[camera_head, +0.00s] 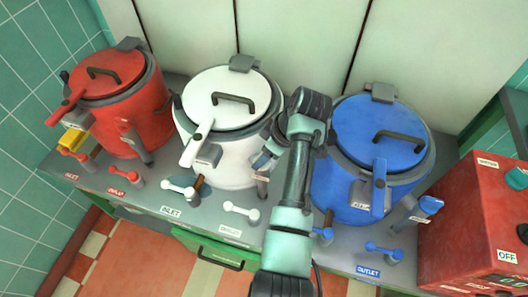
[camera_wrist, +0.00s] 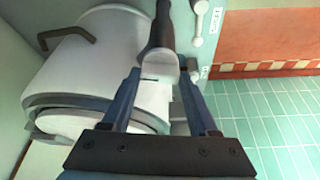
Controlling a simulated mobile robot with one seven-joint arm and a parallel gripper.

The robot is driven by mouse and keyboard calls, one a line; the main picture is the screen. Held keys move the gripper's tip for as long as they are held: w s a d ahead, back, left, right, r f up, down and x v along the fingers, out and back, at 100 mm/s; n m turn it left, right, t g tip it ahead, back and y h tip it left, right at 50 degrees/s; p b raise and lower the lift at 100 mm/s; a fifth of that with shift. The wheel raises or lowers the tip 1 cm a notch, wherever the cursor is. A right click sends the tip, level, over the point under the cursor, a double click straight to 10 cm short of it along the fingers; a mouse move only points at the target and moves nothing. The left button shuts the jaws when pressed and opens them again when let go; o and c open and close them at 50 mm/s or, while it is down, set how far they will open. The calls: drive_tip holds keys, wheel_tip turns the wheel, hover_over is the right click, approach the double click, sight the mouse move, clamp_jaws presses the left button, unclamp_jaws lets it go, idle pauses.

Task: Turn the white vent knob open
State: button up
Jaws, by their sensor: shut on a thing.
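The white kettle (camera_head: 225,155) stands in the middle of the counter with its lid down. My gripper (camera_head: 262,158) is at its right side, above a small label. In the wrist view my gripper (camera_wrist: 160,75) has its blue fingers on both sides of a white knob (camera_wrist: 158,68) with a dark stem, which I take for the vent knob, and is shut on it. The knob is hidden behind my gripper in the head view. How far it is turned I cannot tell. The kettle also shows in the wrist view (camera_wrist: 75,75), left of the fingers.
The white inlet handle (camera_head: 180,188) and white outlet handle (camera_head: 242,210) stand in front of the kettle. A red kettle (camera_head: 120,100) is left, a blue kettle (camera_head: 370,145) close on the right beside my arm. A red control box (camera_head: 480,225) stands far right.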

drive_tip(key=shift+w+n+g, duration=0.1)
drive_tip(key=shift+n+g, duration=0.4)
drive_tip(key=shift+n, duration=0.6)
drive_tip(key=shift+b, duration=0.3)
drive_tip(key=o, duration=1.4)
drive_tip(key=shift+p+v, duration=1.1)
drive_tip(key=shift+v, duration=5.45)
drive_tip(key=shift+d+f, duration=0.1)
